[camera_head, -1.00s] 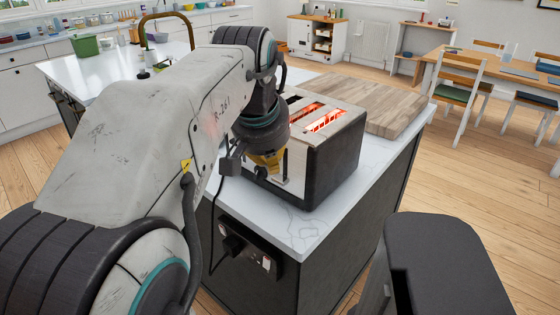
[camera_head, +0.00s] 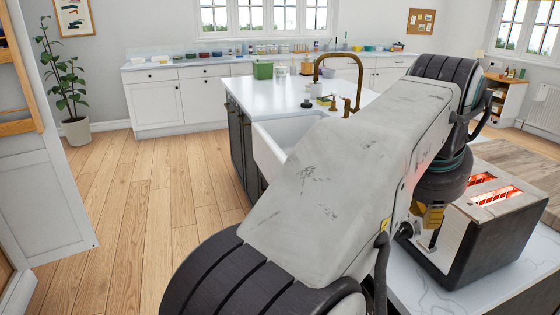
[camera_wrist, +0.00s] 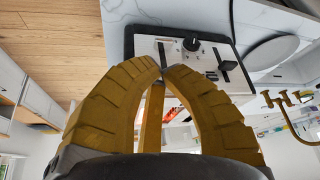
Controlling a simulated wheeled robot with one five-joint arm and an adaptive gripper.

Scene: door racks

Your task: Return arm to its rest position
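My arm reaches across the middle of the head view from the bottom to the upper right. My gripper (camera_head: 433,237) points down just in front of the toaster's lever side. In the wrist view its yellow fingers (camera_wrist: 164,74) come together at the tips with nothing seen between them. The toaster (camera_head: 487,237) is dark-sided with glowing orange slots and stands on the marble counter. Its pale front panel with a dark knob and levers shows beyond the fingertips in the wrist view (camera_wrist: 211,68). I cannot tell whether the fingertips touch the panel.
A wooden board (camera_head: 525,177) lies behind the toaster. The island counter with a white sink (camera_head: 281,133) and brass faucet (camera_head: 352,72) is behind my arm. White cabinets (camera_head: 155,103) line the back wall. Open wooden floor (camera_head: 150,200) is on the left, beside a potted plant (camera_head: 76,130).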

